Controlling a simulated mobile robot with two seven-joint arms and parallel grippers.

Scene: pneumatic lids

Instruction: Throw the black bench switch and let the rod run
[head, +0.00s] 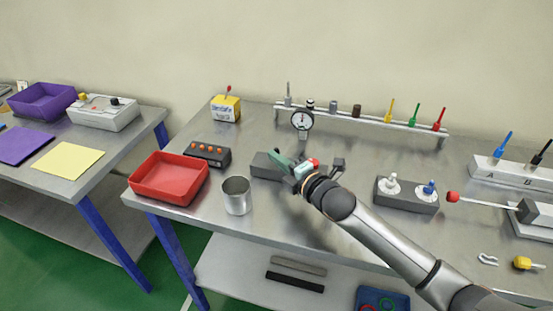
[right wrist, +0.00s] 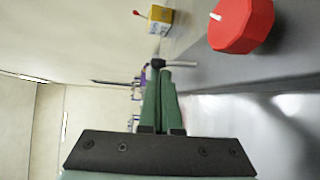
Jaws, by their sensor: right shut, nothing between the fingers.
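The black switch lever (head: 541,153) stands tilted on the pale panel at the right edge of the head view, above the letter B. A blue lever (head: 503,145) stands beside it above the letter A. The rod (head: 483,202) is a thin bar with a red ball (head: 453,197) at its left end, running into a dark block (head: 530,210). My right gripper (head: 275,156) is shut and empty, well left of the switch, over a dark grey block. Its green fingers (right wrist: 165,95) meet in the right wrist view. My left gripper is not in view.
A red knob (right wrist: 241,25) is close to my right gripper. A dial gauge (head: 302,120) stands behind it. A metal cup (head: 236,195) and red tray (head: 169,178) are to the left. A block with white and blue knobs (head: 406,194) stands between my arm and the rod.

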